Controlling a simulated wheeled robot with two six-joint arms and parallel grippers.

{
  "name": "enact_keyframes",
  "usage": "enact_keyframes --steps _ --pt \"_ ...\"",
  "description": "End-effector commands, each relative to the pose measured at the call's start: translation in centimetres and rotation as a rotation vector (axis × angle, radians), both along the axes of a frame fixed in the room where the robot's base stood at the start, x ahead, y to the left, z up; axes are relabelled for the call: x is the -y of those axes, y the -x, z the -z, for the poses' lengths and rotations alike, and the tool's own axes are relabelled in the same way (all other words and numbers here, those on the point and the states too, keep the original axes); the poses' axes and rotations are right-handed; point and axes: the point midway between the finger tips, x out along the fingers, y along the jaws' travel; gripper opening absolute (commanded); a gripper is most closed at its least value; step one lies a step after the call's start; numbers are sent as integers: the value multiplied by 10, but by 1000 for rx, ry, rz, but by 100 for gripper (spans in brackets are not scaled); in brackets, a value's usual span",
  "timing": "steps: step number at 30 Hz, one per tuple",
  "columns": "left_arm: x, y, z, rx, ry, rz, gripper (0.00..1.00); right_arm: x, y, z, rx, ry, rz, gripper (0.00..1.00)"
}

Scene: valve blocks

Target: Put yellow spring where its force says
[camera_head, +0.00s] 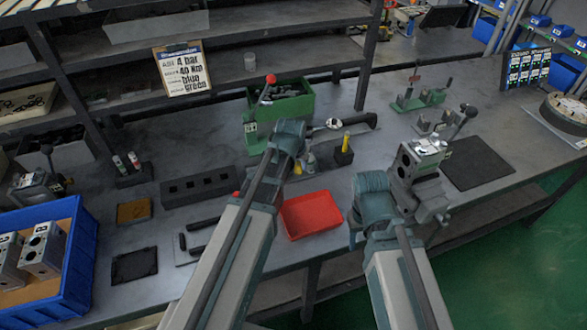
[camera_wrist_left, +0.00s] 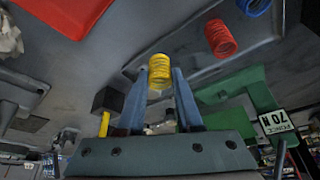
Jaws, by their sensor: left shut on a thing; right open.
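The yellow spring (camera_wrist_left: 159,70) is upright between the two fingers of my left gripper (camera_wrist_left: 160,84) in the left wrist view. The gripper is shut on it. In the head view my left gripper (camera_head: 298,160) is over the bench, in front of the green bin. A green fixture (camera_wrist_left: 237,92) with a label (camera_wrist_left: 275,122) reading "FORCE 70 N" stands to the right of the spring in the wrist view. A red spring (camera_wrist_left: 220,38) and a blue spring (camera_wrist_left: 253,5) stand on a grey strip beyond. My right gripper (camera_head: 370,200) is open; its fingertips are mostly hidden.
A red tray (camera_head: 310,214) lies between my arms. A metal valve block (camera_head: 420,160) sits in a fixture at right. A black block with a yellow handle (camera_head: 346,142) stands behind. A sign (camera_head: 183,72) reads "4 bar, 40 Nm, blue, green". A blue crate (camera_head: 75,250) is at left.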

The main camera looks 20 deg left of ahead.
Motion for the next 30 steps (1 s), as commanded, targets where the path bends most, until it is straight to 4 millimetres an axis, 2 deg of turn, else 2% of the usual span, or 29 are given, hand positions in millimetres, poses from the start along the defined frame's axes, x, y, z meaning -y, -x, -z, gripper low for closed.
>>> enact_keyframes --steps 1,10,14,21,30 --pt "-4 -5 1 0 1 -2 0 0 0 1 0 0 0 50" --pt "-10 -9 1 0 0 0 0 0 0 1 0 0 0 50" --pt "-19 -18 3 0 1 -2 0 0 0 3 0 0 0 50" --pt "-19 -17 37 0 0 0 0 0 0 37 0 0 0 50" --pt "-19 -17 37 0 0 0 0 0 0 37 0 0 0 50"
